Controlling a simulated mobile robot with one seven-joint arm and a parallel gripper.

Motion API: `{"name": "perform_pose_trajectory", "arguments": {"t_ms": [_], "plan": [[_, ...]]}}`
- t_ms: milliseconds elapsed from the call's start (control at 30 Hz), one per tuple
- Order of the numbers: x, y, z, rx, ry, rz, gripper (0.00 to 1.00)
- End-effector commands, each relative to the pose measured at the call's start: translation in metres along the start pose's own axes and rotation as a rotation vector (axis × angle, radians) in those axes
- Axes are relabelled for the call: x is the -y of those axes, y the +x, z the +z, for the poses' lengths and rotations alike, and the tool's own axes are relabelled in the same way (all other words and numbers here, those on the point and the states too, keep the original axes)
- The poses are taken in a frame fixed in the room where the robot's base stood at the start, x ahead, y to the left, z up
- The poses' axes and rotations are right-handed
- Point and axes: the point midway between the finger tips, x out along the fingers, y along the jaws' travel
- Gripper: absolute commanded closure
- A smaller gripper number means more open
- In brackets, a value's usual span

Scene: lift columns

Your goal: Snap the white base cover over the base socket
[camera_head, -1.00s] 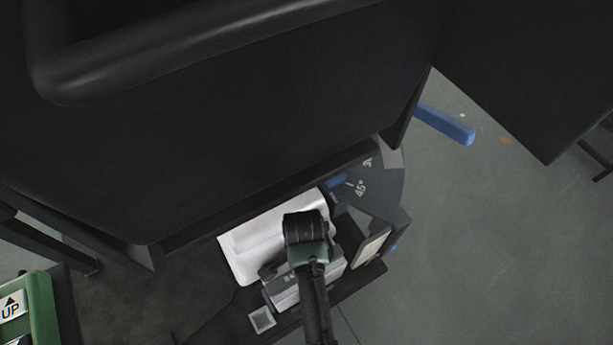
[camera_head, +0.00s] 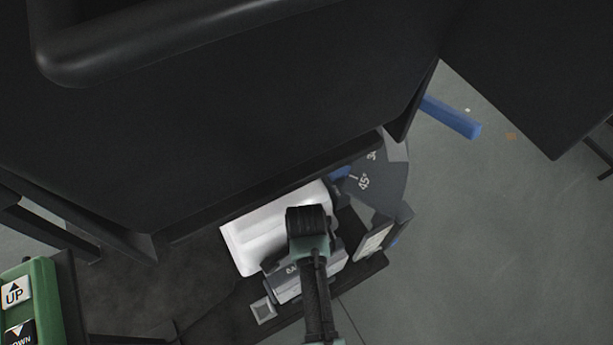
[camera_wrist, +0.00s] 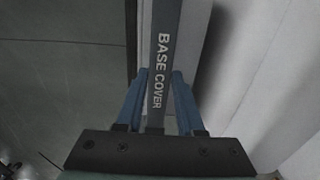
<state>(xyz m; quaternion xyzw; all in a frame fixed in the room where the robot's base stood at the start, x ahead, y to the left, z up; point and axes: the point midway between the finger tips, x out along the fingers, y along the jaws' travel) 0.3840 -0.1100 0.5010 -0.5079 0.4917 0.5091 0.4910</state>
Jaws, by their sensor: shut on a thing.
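The white base cover (camera_head: 257,238) lies below the edge of the large black panel in the head view, partly hidden by my arm. In the wrist view a dark grey bar marked BASE COVER (camera_wrist: 165,35) runs between the two blue fingers of my gripper (camera_wrist: 156,80), which is shut on it. A pale surface (camera_wrist: 255,75), which looks like the white cover, lies just right of the bar. In the head view my arm hides the fingertips. A grey block with partly hidden lettering (camera_head: 288,288) sits just below the cover. I cannot make out the base socket or whether the cover touches it.
A large black panel (camera_head: 230,120) overhangs the work area. A dark angle scale marked 45° (camera_head: 378,182) stands right of the cover. A blue bar (camera_head: 452,118) lies farther right, beside open grey floor. A green UP/DOWN control box (camera_head: 40,300) is at lower left.

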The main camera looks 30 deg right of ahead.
Motion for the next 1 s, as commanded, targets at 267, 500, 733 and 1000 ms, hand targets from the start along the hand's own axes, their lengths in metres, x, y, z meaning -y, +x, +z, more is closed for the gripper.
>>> {"name": "perform_pose_trajectory", "arguments": {"t_ms": [267,500,733,1000], "plan": [[0.0006,0.0017,0.0005,0.0,0.001,-0.001,1.0],[0.0006,0.0017,0.0006,0.0,0.001,-0.001,1.0],[0.0005,0.0046,0.0004,0.0,0.001,-0.001,1.0],[0.0008,0.0064,0.0005,0.0,0.0,-0.002,1.0]]}}
